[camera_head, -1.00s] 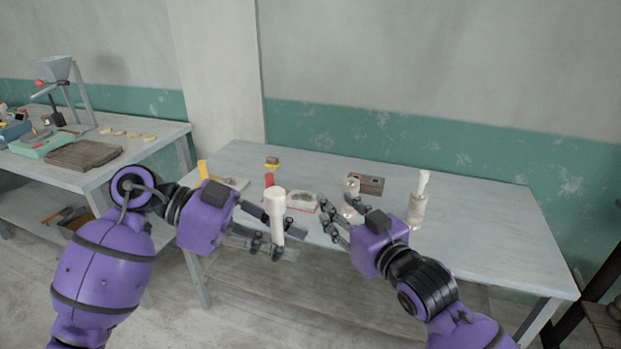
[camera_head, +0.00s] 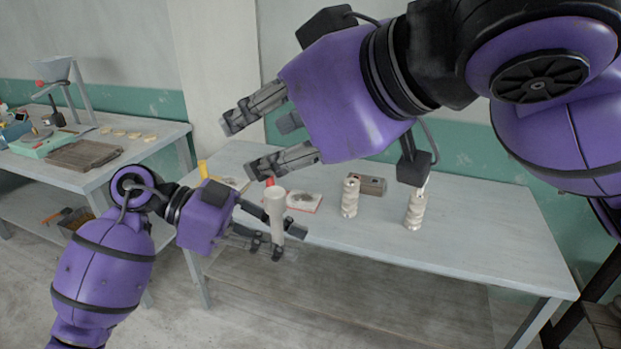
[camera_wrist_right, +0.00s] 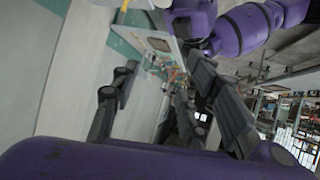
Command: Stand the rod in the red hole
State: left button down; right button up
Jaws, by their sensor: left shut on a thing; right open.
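My left gripper (camera_head: 266,240) is shut around the narrow lower part of a white rod-like piece (camera_head: 274,203), wider at its top, and holds it upright at the table's front edge. My right gripper (camera_head: 240,146) is open and empty, raised high and pointing left; its spread fingers also show in the right wrist view (camera_wrist_right: 160,78). A brown block (camera_head: 373,185) lies at the back of the table. Two pale ridged posts, one left (camera_head: 349,198) and one right (camera_head: 414,212), stand near it. I cannot make out a red hole.
A red-edged white tile (camera_head: 304,201) lies behind the held piece. A red cylinder (camera_head: 269,181) and a yellow cylinder (camera_head: 203,169) stand further left. The grey table (camera_head: 480,235) is clear at right. A side table (camera_head: 135,140) at left carries tools and trays.

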aim_at(281, 201)
pick_arm(q)
jog(key=shift+w+d+f, duration=0.1)
pick_arm(e)
jog(key=s+d+f+m+g+h, duration=0.1)
jog(key=s+d+f+m+h, duration=0.1)
jog(key=d+f+m+h, duration=0.3)
jog(key=w+a+f, duration=0.2)
jog(key=f, duration=0.1)
jog(key=w+a+f+n+y, duration=0.1)
jog(key=w+a+f, duration=0.1)
jog(key=f, duration=0.1)
jog(key=w+a+f+n+y, duration=0.1)
jog(key=w+a+f, duration=0.1)
jog(key=shift+w+a+f, duration=0.2)
jog(key=shift+w+f, duration=0.2)
grip_shut()
pick_arm(q)
jog(key=c, duration=1.6)
grip_release()
jog(key=shift+c, duration=0.2)
